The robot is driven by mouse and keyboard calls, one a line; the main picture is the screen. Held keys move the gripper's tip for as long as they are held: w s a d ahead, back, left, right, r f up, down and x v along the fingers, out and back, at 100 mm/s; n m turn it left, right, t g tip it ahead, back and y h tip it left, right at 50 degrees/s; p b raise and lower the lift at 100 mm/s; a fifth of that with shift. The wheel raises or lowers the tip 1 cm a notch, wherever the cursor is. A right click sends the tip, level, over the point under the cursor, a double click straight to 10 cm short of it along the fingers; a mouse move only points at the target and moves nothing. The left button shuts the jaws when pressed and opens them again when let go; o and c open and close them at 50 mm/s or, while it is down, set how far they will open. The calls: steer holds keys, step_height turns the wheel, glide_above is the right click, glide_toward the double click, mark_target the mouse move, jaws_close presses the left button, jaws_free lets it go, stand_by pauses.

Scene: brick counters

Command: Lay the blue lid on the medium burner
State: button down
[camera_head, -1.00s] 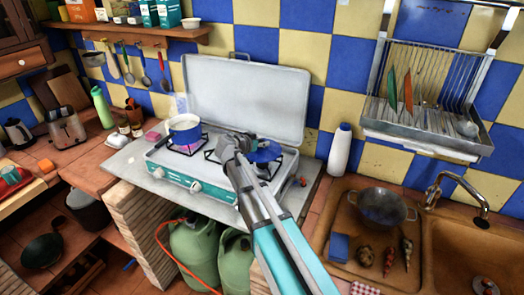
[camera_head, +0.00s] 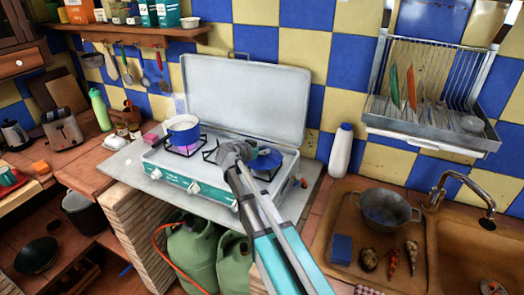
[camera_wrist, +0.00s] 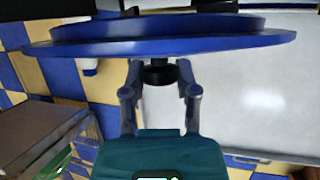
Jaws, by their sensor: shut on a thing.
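The blue lid (camera_head: 266,159) is over the right part of the camping stove (camera_head: 165,178) in the head view. In the wrist view the lid (camera_wrist: 160,45) spans the top, seen nearly edge-on, with its black knob (camera_wrist: 158,74) between my fingers. My gripper (camera_head: 238,153) is shut on the lid. A wire burner grate shows partly around the lid and my gripper; the burner beneath is mostly hidden. I cannot tell whether the lid touches the grate. A blue and white pot (camera_head: 183,129) stands on the left burner.
The stove's raised white cover (camera_head: 245,98) stands close behind the burners. A white bottle (camera_head: 341,150) stands right of the stove. Further right is a sink with a metal colander (camera_head: 388,212). Green gas bottles (camera_head: 193,255) stand below.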

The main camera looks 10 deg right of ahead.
steer(key=shift+f, duration=0.25)
steer(key=shift+c, duration=1.8)
jaws_free()
steer(key=shift+r, duration=0.15)
steer(key=shift+r+p, duration=0.35)
steer(key=p+v, duration=0.4)
steer(key=v, duration=0.8)
